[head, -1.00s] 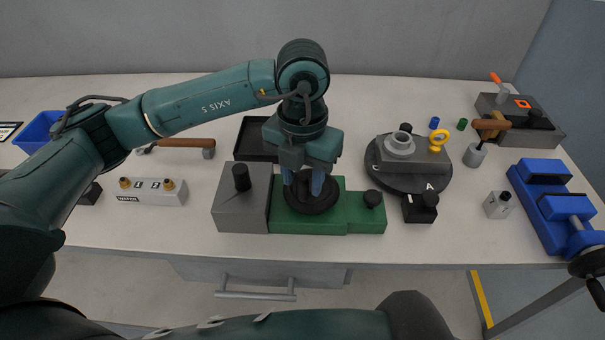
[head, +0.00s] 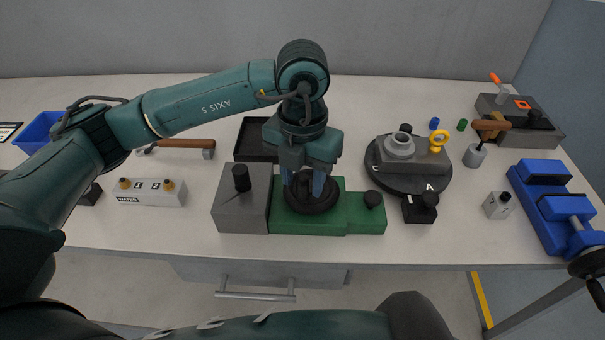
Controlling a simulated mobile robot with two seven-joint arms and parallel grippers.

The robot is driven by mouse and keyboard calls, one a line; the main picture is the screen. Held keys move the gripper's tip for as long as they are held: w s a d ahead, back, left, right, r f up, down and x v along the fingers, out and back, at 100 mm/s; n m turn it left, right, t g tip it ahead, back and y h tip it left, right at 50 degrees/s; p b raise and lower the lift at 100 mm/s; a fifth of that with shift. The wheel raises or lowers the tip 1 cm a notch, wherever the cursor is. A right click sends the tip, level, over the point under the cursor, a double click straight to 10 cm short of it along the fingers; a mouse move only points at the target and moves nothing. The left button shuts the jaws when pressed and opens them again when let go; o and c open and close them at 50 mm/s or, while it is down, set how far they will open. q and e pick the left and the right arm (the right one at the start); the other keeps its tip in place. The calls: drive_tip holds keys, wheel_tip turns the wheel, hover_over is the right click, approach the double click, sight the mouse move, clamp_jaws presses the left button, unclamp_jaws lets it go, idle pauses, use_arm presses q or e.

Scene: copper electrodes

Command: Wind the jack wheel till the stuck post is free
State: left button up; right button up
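The jack wheel (head: 311,206) is a dark round wheel lying flat on a green block (head: 360,222). My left gripper (head: 304,186) points straight down over it. Its two blue fingers are apart, one on each side of the wheel's dark middle part. Whether they press on it is hidden by the angle. A grey block (head: 240,214) adjoins the green one on the left, with a black upright post (head: 241,178) in its top. I cannot tell which is the stuck post. My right gripper is out of view.
A black tray (head: 252,140) lies behind the blocks. A round dark turntable (head: 404,184) with a grey fixture and a small black box (head: 419,210) stand to the right. A blue vise (head: 553,205) is at far right, a grey two-knob box (head: 150,193) at left.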

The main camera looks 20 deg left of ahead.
use_arm(q)
drive_tip(key=shift+r, duration=0.25)
wheel_tip(320, 180, up, 2)
drive_tip(key=shift+r+p, duration=0.25)
drive_tip(key=shift+p, duration=0.6)
drive_tip(key=shift+r+p, duration=0.75)
drive_tip(key=shift+r, duration=0.8)
